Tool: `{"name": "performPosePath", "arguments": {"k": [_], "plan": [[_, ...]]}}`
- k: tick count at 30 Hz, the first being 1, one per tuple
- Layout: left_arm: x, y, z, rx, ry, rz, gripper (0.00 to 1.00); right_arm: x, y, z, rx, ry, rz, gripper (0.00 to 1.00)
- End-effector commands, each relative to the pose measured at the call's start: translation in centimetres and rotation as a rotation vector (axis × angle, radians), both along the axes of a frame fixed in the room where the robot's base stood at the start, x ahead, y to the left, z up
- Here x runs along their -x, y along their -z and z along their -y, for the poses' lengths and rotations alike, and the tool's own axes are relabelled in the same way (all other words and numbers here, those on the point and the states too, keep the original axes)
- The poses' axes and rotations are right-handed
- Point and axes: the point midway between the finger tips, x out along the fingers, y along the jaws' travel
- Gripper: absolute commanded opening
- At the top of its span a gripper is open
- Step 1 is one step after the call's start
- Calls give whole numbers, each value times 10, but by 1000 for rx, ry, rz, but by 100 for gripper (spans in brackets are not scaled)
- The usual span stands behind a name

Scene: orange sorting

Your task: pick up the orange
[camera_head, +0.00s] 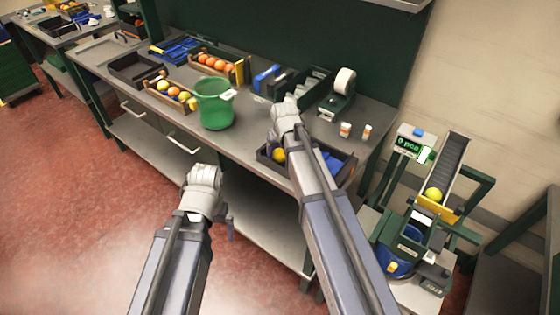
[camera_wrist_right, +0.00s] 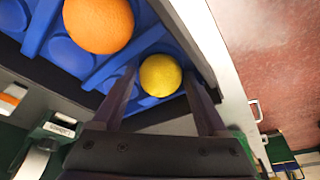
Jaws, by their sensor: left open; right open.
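The orange (camera_wrist_right: 98,22) sits in a blue tray insert (camera_wrist_right: 62,52) in the right wrist view, near the top edge and partly cut off. A smaller yellow fruit (camera_wrist_right: 160,75) lies beside it, in line with the gap between the fingers of my open right gripper (camera_wrist_right: 160,88). The gripper holds nothing; the orange is to the left of its fingers. In the head view, the yellow fruit (camera_head: 279,155) shows in the dark crate (camera_head: 263,162), while my right arm hides the orange and that gripper. My left gripper (camera_head: 229,228) is mostly hidden behind its arm, low before the bench.
A green bucket (camera_head: 214,105) stands on the bench left of my right arm. Two small bottles (camera_head: 345,129) and a label dispenser (camera_head: 338,100) are to the right. A sloped chute machine (camera_head: 455,160) stands beyond the bench's right end.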

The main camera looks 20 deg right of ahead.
Motion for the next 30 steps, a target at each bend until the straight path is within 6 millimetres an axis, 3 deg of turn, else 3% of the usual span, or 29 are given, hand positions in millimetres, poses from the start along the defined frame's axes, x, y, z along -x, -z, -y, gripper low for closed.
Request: {"name": "performPosePath", "arguments": {"k": [9,27,30], "plan": [[0,4,0,0,0,0,100,-2,4,0,0,0,0,74],[0,4,0,0,0,0,100,-1,4,0,0,0,0,7],[0,4,0,0,0,0,100,-1,4,0,0,0,0,7]]}}
